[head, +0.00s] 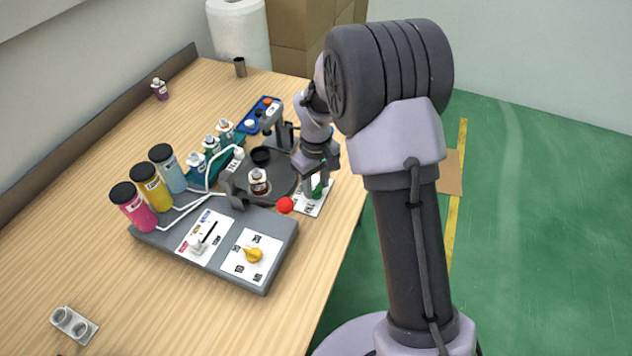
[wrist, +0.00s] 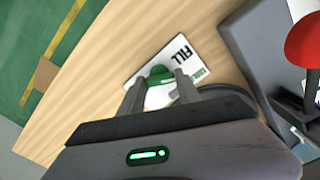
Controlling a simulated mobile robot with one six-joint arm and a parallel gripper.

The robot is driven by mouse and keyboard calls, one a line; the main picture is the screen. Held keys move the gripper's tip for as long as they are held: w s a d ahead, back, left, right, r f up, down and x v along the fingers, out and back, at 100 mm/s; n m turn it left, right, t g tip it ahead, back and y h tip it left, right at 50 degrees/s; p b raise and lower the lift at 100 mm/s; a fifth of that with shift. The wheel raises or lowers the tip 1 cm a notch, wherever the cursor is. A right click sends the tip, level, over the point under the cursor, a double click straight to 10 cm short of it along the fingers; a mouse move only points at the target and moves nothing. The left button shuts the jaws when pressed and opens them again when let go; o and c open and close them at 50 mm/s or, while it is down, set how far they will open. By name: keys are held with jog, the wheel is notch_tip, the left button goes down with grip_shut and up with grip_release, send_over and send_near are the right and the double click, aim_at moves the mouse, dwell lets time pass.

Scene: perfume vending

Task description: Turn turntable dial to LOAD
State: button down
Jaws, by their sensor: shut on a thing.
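The turntable dial shows as a green knob (wrist: 158,71) on a white card (wrist: 186,52) with the word FILL readable in the wrist view. In the head view the card (head: 307,209) lies by the right table edge, beside the dark round turntable (head: 283,182). My gripper (head: 317,188) reaches down over the card with its fingers on either side of the green knob, shut on it. The fingers and wrist hide part of the knob and card, so I cannot tell where it points. A small bottle (head: 258,182) stands upright on the turntable.
A red ball-topped lever (head: 285,205) stands close left of the card. A grey control box (head: 215,262) with a yellow knob (head: 253,255) is in front. Pink, yellow and blue bottles (head: 152,187) stand behind it. The left tabletop is mostly clear.

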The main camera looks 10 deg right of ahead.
aim_at(316, 187)
jog(key=m, duration=1.1)
jog(key=shift+m, duration=0.4)
dwell(0.4)
jog(key=c, duration=0.8)
grip_release()
jog(key=shift+c, duration=0.2)
notch_tip(316, 187, up, 18)
jog(key=p, duration=0.6)
jog(key=shift+f, duration=0.25)
